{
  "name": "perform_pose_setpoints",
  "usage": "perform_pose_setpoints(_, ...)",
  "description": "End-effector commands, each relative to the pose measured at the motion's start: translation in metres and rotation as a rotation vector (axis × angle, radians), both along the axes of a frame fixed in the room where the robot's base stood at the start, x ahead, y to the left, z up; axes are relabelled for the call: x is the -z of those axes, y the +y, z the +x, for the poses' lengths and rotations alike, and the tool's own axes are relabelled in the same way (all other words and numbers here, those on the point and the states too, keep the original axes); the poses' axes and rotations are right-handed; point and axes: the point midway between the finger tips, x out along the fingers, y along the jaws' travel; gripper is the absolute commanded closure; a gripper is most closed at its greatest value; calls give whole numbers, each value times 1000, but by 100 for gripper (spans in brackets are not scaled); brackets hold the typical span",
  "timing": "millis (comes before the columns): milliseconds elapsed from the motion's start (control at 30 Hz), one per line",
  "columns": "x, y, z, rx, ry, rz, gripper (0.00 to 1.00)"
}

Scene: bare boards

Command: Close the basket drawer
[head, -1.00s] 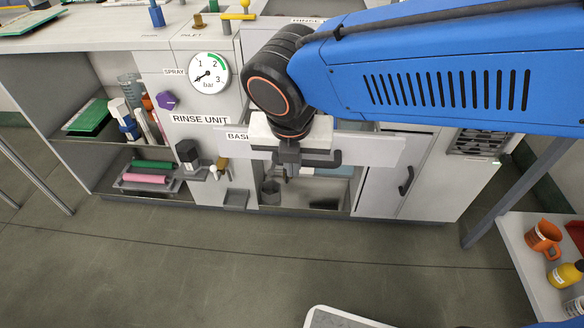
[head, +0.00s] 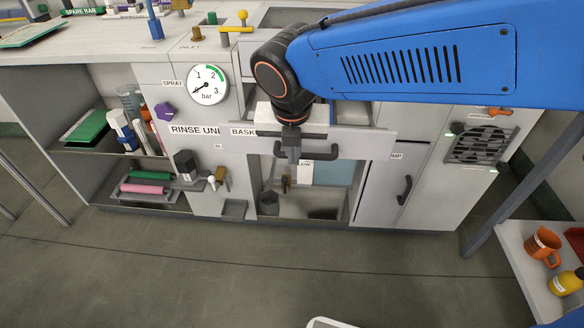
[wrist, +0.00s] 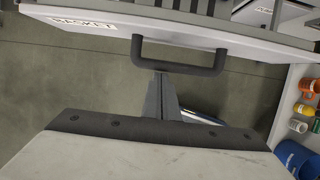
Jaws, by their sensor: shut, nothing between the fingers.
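The basket drawer front (head: 362,140) is a pale grey panel in the upper middle of the rinse unit, labelled BASKET, with a dark bar handle (head: 318,153). It stands out from the cabinet, and part of the open drawer shows behind it. In the wrist view the drawer front (wrist: 250,43) spans the top, with its handle (wrist: 180,70) below the edge. My gripper (head: 292,157) is shut and empty, in front of the drawer at the handle. In the wrist view its fingertips (wrist: 160,76) are at the handle bar; I cannot tell whether they touch.
A cupboard door with a handle (head: 404,190) is right of the drawer. Taps (head: 218,178) and a small ledge are to the left. An orange mug (head: 543,246) and a yellow container (head: 565,280) stand on a side table at the right. The floor in front is clear.

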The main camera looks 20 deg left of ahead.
Motion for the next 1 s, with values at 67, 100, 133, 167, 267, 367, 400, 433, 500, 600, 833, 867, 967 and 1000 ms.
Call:
perform_pose_setpoints(67,1,5,25,6,1,-2,100)
perform_pose_setpoints(100,1,8,37,6,0,-1,100)
perform_pose_setpoints(133,1,10,46,5,0,-2,100)
perform_pose_setpoints(167,1,12,56,5,-1,0,100)
perform_pose_setpoints(267,1,20,87,5,0,0,100)
perform_pose_setpoints(367,1,27,115,3,0,0,100)
perform_pose_setpoints(400,1,29,125,3,0,0,100)
perform_pose_setpoints(433,1,31,133,3,-1,0,100)
perform_pose_setpoints(500,1,35,148,2,-1,0,100)
perform_pose_setpoints(600,1,39,166,2,0,0,100)
perform_pose_setpoints(833,0,45,188,0,0,0,100)
perform_pose_setpoints(867,0,45,190,0,-1,0,100)
perform_pose_setpoints(967,-1,46,193,0,-3,1,100)
perform_pose_setpoints(1000,-1,46,194,0,-5,2,100)
